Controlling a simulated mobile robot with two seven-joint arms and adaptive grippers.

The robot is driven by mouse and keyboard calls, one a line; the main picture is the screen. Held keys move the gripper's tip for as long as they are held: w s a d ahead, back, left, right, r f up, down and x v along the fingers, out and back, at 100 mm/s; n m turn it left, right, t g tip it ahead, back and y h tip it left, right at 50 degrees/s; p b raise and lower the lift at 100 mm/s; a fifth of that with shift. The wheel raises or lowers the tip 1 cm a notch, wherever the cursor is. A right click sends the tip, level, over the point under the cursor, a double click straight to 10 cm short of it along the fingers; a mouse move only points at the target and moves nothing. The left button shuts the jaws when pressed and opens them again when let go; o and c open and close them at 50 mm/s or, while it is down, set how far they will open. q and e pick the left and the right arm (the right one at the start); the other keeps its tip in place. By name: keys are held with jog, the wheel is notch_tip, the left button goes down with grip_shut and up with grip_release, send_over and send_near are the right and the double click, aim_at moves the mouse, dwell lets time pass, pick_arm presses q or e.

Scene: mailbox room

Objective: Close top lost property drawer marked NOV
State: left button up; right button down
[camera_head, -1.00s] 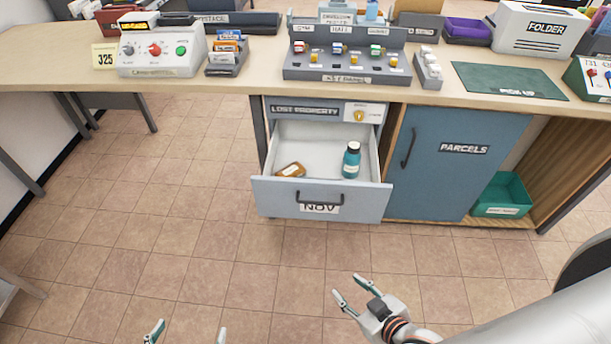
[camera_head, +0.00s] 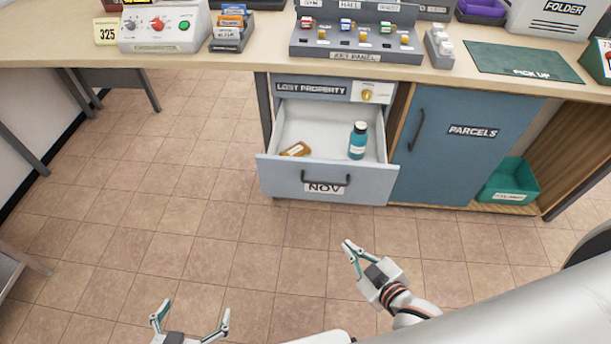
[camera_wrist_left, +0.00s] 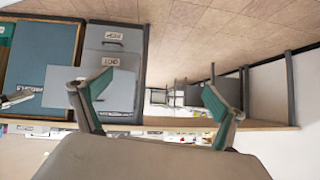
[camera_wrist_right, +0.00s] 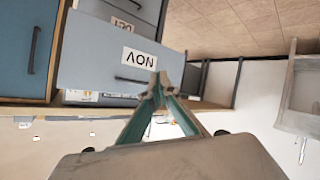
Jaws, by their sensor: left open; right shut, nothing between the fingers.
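The lost property drawer (camera_head: 280,178) marked NOV is pulled open under the counter in the head view, with a dark handle (camera_head: 325,179) on its pale blue front. A teal bottle (camera_head: 357,142) stands inside, and a small brown item (camera_head: 295,149) lies to its left. My right gripper (camera_head: 348,248) is shut and empty, in front of and below the drawer, apart from it. The right wrist view shows the NOV front (camera_wrist_right: 95,70) ahead of the shut fingers (camera_wrist_right: 157,85). My left gripper (camera_head: 190,318) is open and empty, low and farther left, away from the drawer.
A blue PARCELS door (camera_head: 455,140) is right of the drawer, then a green bin (camera_head: 512,182). The counter (camera_head: 260,52) overhangs the drawer and holds a key panel (camera_head: 355,48). The tiled floor in front is clear.

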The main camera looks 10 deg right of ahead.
jog(key=w+n+t+b, duration=0.1)
jog(key=w+n+b, duration=0.1)
jog(key=w+n, duration=0.15)
jog(key=n+t+y+b, duration=0.3)
jog(key=n+y+b, duration=0.2)
jog(key=n, duration=0.8)
send_near(288, 161)
jog(key=a, duration=0.4)
jog(key=shift+m, duration=0.25)
jog(key=w, duration=0.2)
jog(key=w+d, duration=0.1)
jog(key=w, duration=0.1)
jog(key=shift+w+r, duration=0.1)
jog(key=shift+w+d, duration=0.15)
jog(key=shift+w, duration=0.35)
pick_arm(q)
jog(key=shift+m, duration=0.3)
jog(key=f, duration=0.1)
jog(key=w+f, duration=0.1)
jog(key=f, duration=0.1)
jog(key=shift+w+a+f, duration=0.2)
jog(key=shift+a+f, duration=0.1)
jog(key=shift+f, duration=0.05)
pick_arm(e)
jog(key=shift+w+d, duration=0.1)
jog(key=shift+w, duration=0.05)
